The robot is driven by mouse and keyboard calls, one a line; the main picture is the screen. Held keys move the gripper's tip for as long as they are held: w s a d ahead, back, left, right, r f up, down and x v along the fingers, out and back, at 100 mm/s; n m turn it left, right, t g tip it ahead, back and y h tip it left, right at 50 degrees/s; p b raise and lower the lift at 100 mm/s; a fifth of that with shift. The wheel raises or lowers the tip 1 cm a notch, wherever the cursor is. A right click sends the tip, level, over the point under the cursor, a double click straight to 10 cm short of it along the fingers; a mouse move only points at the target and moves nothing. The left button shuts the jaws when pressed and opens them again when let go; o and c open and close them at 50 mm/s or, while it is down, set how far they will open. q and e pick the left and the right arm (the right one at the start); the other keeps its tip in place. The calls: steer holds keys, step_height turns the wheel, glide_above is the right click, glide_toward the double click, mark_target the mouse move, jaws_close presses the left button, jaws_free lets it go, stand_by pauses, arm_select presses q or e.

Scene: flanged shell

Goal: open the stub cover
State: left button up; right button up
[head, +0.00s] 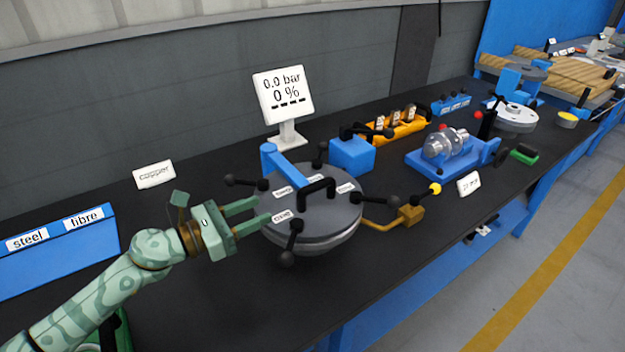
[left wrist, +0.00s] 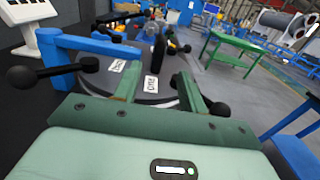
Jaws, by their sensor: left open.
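The stub cover (head: 337,215) is a round grey lid lying flat on a thick round body on the black bench. A black arched handle (head: 317,188) stands on its top; it also shows upright between the fingers in the left wrist view (left wrist: 159,48). Several black clamp levers with ball knobs, such as the front one (head: 292,240), sit around the rim. A blue hinge arm (head: 285,164) reaches over the back left. My left gripper (head: 263,212) is open and empty at the cover's left edge, pointing at the handle but apart from it. My right gripper is not in view.
A display (head: 283,97) reading 0.0 bar and 0 % stands behind. A brass block with a yellow-tipped lever (head: 410,214) is to the right. A blue steel/fibre bin (head: 55,262) is left.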

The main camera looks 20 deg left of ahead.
mark_target(315, 187)
arm_select(q)
steer(key=x, duration=1.4)
steer(key=shift+w+d, duration=0.25)
steer(key=shift+d, duration=0.05)
jaws_close()
